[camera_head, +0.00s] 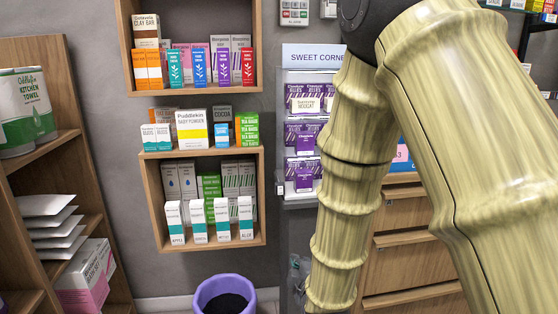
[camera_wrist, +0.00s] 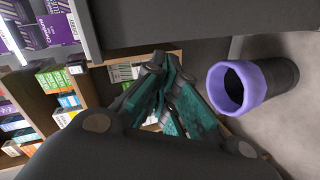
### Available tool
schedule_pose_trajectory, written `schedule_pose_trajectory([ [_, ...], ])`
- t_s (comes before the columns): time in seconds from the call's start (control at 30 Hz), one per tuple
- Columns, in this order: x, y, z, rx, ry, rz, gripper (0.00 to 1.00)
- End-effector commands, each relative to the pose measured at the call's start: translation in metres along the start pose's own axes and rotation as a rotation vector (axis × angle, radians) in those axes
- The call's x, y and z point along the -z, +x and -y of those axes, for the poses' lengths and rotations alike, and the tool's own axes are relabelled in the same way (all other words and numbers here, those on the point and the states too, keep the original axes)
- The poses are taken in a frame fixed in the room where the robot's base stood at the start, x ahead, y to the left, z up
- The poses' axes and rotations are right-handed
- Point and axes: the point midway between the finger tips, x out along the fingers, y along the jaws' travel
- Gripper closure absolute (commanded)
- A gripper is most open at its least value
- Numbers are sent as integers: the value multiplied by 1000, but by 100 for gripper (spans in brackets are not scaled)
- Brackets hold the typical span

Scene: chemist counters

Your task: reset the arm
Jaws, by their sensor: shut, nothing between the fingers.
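My arm (camera_head: 440,110), with a bamboo-like surface, fills the right side of the head view. Its forearm hangs down past the sweets display and leaves the bottom of the picture, so my gripper is out of sight there. In the wrist view my gripper (camera_wrist: 160,64) shows with dark teal fingers brought together at the tips. Nothing is between them. The fingers appear in front of a wooden shelf unit and do not visibly touch anything.
Wall shelves (camera_head: 154,196) hold several small boxes. A purple-rimmed bin (camera_head: 203,291) stands on the floor, also right of my fingers in the wrist view (camera_wrist: 218,92). A wooden rack (camera_head: 42,156) stands at left. Drawers (camera_head: 408,262) and a sweets display (camera_head: 302,76) lie behind my arm.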

Motion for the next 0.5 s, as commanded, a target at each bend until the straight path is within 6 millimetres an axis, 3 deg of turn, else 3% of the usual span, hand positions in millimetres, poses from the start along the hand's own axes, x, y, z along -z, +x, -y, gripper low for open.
schedule_pose_trajectory([
  [0.03,-13,0,19,43,46,20,100],
  [0.27,-68,-7,100,216,275,128,100],
  [0.5,-122,-33,184,378,506,281,100],
])
